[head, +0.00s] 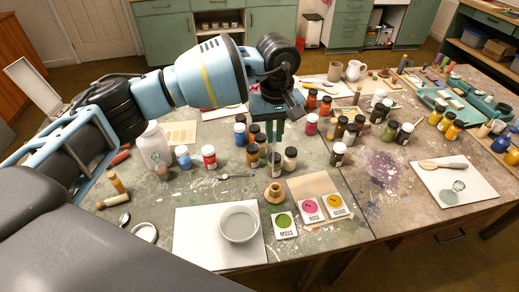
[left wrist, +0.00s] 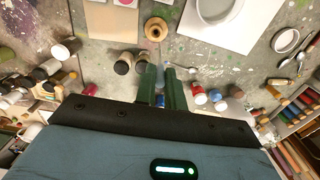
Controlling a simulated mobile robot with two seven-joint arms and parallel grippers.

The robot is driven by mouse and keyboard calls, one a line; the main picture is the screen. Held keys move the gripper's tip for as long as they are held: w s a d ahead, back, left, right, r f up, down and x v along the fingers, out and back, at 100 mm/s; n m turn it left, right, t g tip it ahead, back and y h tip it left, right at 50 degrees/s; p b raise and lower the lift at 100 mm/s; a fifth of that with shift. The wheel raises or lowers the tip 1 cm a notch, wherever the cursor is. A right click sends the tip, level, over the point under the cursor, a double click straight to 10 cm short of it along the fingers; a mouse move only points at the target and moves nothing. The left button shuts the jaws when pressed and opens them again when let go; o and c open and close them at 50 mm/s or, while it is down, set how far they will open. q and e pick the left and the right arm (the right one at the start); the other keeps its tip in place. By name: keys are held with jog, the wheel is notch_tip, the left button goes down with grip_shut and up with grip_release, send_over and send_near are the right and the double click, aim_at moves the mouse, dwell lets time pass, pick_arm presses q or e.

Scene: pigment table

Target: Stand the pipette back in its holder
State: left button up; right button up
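A slender item with a blue end (head: 238,176), which looks like the pipette, lies flat on the table left of a round wooden piece with a central hole. That piece (head: 275,193), apparently the holder, stands upright and empty; it also shows in the left wrist view (left wrist: 156,30). My left gripper (head: 273,148) points down above the table, behind the holder and near several jars. Its two green fingers (left wrist: 162,72) are apart, with a narrow gap and nothing clearly held. The slender item is partly beside the fingers in the left wrist view (left wrist: 187,69). My right gripper is not in view.
Dark and white-capped jars (head: 290,159) stand close to my left fingers. A white bowl (head: 239,224) sits on a white sheet in front. Pigment cards (head: 285,225) lie right of it.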

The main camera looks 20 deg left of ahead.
pick_arm(q)
jog(key=shift+w+d+r, duration=0.25)
jog(key=shift+w+d, duration=0.1)
jog(key=shift+d, duration=0.15)
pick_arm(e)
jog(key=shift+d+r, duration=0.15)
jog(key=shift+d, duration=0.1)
pick_arm(q)
jog(key=shift+f, duration=0.15)
